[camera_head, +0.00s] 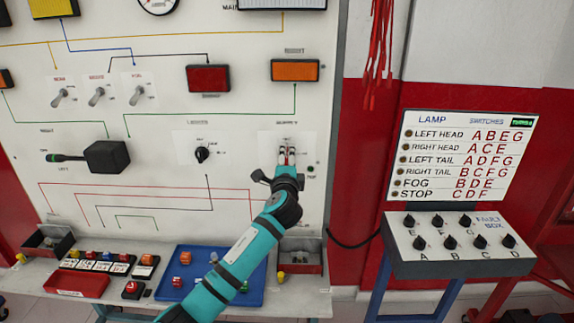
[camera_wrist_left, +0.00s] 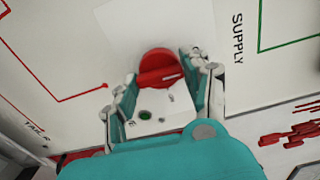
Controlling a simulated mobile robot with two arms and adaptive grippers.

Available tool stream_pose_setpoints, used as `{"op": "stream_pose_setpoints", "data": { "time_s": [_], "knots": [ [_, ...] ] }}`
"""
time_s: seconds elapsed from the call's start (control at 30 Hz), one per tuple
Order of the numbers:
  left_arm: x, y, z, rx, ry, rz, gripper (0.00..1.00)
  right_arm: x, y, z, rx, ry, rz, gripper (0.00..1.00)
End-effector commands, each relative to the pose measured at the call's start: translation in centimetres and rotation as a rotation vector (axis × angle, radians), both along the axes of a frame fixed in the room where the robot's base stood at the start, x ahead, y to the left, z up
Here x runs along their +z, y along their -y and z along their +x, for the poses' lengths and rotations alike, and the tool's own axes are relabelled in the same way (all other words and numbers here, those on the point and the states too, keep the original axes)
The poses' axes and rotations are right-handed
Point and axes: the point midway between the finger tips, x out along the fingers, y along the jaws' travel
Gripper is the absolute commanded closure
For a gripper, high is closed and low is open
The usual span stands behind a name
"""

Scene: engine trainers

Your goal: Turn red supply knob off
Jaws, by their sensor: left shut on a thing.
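The red supply knob (camera_wrist_left: 158,68) sits on a white plate on the upright panel, with the word SUPPLY beside it in the left wrist view. My left gripper (camera_wrist_left: 160,82) is at the knob, one finger on each side, and is shut on it. In the head view my left gripper (camera_head: 287,158) reaches the supply plate (camera_head: 268,140), and only a little red of the knob shows between the fingers. The knob's exact pointing is hard to read. My right gripper is not in view.
A black lights knob (camera_head: 202,154) and a black lever box (camera_head: 107,156) are to the left on the panel. A blue tray (camera_head: 252,297) with small blocks lies on the shelf below. A fault box (camera_head: 445,240) with several black knobs stands at the right.

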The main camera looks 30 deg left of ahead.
Motion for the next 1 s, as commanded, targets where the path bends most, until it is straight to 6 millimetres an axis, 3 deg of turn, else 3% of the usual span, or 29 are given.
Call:
{"op": "stream_pose_setpoints", "data": {
  "time_s": [0.67, 0.7, 0.87, 1.0],
  "knots": [
    [-0.12, -0.02, -0.02, 0.001, 0.031, -0.056, 0.84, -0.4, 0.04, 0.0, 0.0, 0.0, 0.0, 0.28],
    [-0.13, -0.02, -0.02, 0.001, 0.031, -0.056, 0.49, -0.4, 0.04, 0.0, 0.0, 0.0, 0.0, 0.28],
    [-0.1, 0.0, -0.01, 0.001, 0.03, -0.055, 0.29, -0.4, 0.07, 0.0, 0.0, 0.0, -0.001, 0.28],
    [-0.06, 0.0, -0.01, 0.0, 0.031, -0.054, 0.28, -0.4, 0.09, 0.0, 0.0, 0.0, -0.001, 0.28]
  ]
}}
